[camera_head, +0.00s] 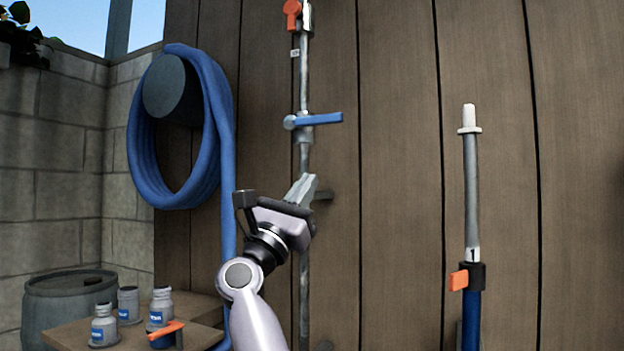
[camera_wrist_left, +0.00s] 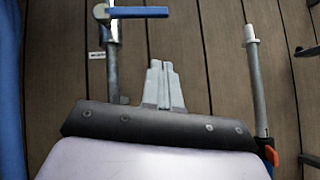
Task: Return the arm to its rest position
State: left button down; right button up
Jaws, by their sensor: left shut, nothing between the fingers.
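My left gripper (camera_head: 303,188) is in front of the vertical grey pipe on the wooden wall, below the blue-handled valve (camera_head: 318,120). Its fingers are together with nothing between them. In the left wrist view the shut fingers (camera_wrist_left: 160,82) point up the picture, with the pipe and the blue lever (camera_wrist_left: 138,12) beyond them to the left. From these views I cannot tell how far the fingers are from the pipe. My left arm comes up from the bottom of the head view. My right gripper is not in view.
A blue hose (camera_head: 205,150) hangs coiled on the left. A wooden bench (camera_head: 70,336) at lower left carries several small grey bottles (camera_head: 104,326) and an orange-handled item (camera_head: 168,330). A white-tipped pipe (camera_head: 471,190) stands right. The wall between both pipes is bare.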

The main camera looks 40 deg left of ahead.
pick_arm(q)
jog(key=shift+s+d+f, duration=0.1)
jog(key=shift+s+f, duration=0.35)
dwell(0.3)
